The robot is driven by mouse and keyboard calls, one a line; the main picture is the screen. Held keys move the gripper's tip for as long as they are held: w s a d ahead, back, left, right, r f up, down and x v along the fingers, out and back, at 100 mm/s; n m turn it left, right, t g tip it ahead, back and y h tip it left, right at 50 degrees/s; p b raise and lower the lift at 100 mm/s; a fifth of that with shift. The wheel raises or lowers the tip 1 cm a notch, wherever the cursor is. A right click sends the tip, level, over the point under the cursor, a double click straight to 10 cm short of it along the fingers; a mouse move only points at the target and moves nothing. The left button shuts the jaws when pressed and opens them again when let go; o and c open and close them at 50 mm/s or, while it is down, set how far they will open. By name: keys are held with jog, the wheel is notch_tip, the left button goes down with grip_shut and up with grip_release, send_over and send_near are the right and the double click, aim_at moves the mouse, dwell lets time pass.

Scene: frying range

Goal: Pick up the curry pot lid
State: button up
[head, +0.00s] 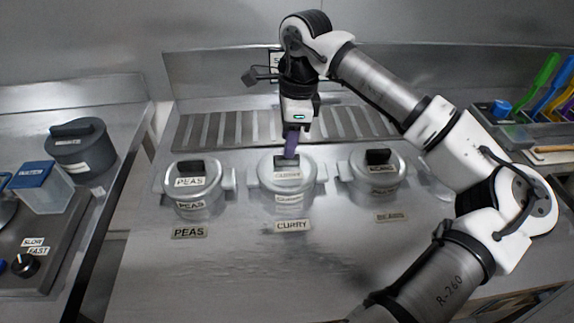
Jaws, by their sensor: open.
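The curry pot (288,202) is a silver pot in the middle of a row of three, with a CURRY label (293,226) on the counter in front of it. Its silver lid (268,172) sits on the pot and has a dark handle with a label on top. My gripper (290,155) points down directly over the lid, with its purple fingers at or just above the handle. The gripper is open. I cannot tell whether the fingers touch or straddle the handle, as they hide part of it.
The peas pot (193,208) stands to the left and another lidded pot (380,192) to the right, both close by. A slotted grate (220,131) lies behind. A dark pot (80,155) is far left. Utensil trays (540,130) are far right. The front counter is clear.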

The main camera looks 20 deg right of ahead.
aim_at(287, 167)
jog(key=f+p, duration=0.1)
jog(key=f, duration=0.3)
jog(key=shift+a+f, duration=0.1)
jog(key=shift+a, duration=0.1)
grip_shut()
